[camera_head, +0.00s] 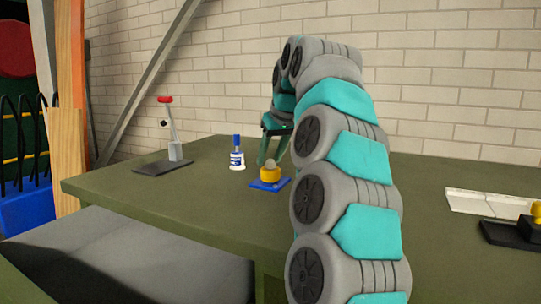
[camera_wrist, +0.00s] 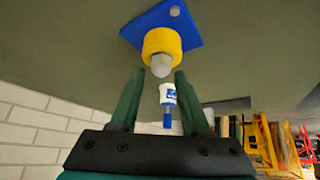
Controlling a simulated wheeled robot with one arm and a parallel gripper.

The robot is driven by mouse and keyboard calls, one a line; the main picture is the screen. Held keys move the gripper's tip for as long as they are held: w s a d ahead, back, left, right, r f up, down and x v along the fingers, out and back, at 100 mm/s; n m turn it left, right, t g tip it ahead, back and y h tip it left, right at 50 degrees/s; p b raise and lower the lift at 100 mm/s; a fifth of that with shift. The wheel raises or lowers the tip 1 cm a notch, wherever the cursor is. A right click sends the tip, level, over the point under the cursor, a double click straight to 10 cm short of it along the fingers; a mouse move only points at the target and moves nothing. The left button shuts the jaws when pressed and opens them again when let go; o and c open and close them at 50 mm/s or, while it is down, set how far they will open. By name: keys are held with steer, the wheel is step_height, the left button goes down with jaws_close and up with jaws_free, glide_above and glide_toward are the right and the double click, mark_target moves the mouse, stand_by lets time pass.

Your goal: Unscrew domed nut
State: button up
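The domed nut (camera_head: 269,164) is light grey and sits on top of a yellow cylinder (camera_head: 270,174). The cylinder stands on a blue plate (camera_head: 280,183) on the green table. In the wrist view the nut (camera_wrist: 161,65) appears between the fingertips, at the end of the yellow cylinder (camera_wrist: 162,42) on the blue plate (camera_wrist: 187,27). My gripper (camera_wrist: 160,73) is open, its two green fingers spread with a gap to each side of the nut. In the head view my gripper (camera_head: 264,161) is just above and beside the nut. I cannot tell whether the fingers reach around it.
A white bottle with a blue cap (camera_head: 237,157) stands left of the plate. Further left is a grey stand with a red top (camera_head: 173,135) on a dark base. A white tray (camera_head: 483,203) and a dark block with a yellow part (camera_head: 512,235) lie at the right.

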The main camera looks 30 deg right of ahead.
steer(key=shift+f+m+h+b, duration=0.2)
steer(key=shift+m+h+b, duration=0.15)
steer(key=shift+b, duration=0.25)
steer(key=shift+w+f+m+h+b, duration=0.1)
steer(key=shift+m+h+b, duration=0.65)
steer(key=shift+m, duration=0.5)
steer(key=shift+r+m+g+h, duration=0.3)
steer(key=shift+m, duration=0.7)
steer(key=shift+m+h+b, duration=0.3)
steer(key=shift+m, duration=0.3)
steer(key=m+p, duration=0.1)
steer(key=m+g+h+p, duration=0.1)
steer(key=m, duration=0.1)
steer(key=shift+r+g+h, duration=0.2)
steer(key=shift+g+h, duration=0.1)
steer(key=shift+f+m, duration=0.2)
steer(key=shift+m, duration=0.3)
